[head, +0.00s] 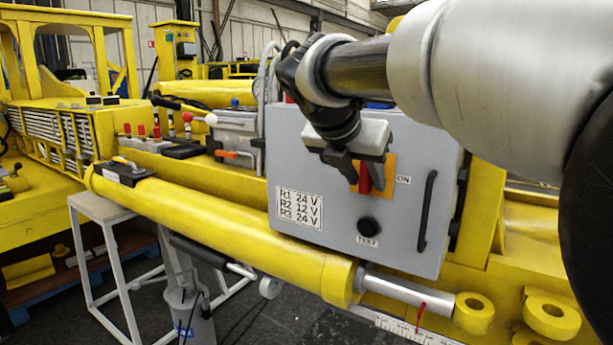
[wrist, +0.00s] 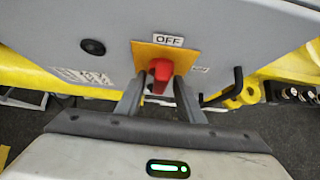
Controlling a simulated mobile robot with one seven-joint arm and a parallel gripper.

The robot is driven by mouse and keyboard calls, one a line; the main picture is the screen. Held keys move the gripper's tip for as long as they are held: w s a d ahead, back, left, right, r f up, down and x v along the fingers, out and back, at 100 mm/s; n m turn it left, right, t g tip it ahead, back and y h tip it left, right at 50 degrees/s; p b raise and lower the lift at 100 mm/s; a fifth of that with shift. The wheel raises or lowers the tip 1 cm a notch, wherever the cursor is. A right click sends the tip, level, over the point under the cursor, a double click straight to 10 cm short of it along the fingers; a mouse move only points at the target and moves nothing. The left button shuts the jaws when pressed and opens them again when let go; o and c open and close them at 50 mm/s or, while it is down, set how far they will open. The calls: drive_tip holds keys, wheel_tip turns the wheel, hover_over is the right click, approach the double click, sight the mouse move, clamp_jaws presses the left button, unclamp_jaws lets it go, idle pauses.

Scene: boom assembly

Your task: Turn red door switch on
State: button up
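The red switch (head: 365,179) sits on an orange plate (head: 389,172) on the front of a grey cabinet door (head: 300,160). An "ON" label is at the plate's right in the head view. In the wrist view the red switch (wrist: 160,72) stands out from the plate (wrist: 183,58), with an "OFF" label (wrist: 168,40) at the plate's upper edge. The switch handle points downward in the head view. My gripper (head: 362,172) has its fingers on either side of the handle; in the wrist view my gripper (wrist: 158,84) looks open, with narrow gaps beside the handle.
A black round button (head: 368,227) with a "TEXT"-like label is below the switch. A black door handle (head: 427,211) stands out at the door's right. A yellow cylinder (head: 230,225) runs below the cabinet. Levers with coloured knobs (head: 211,119) stand at the left.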

drive_tip(key=c, duration=0.7)
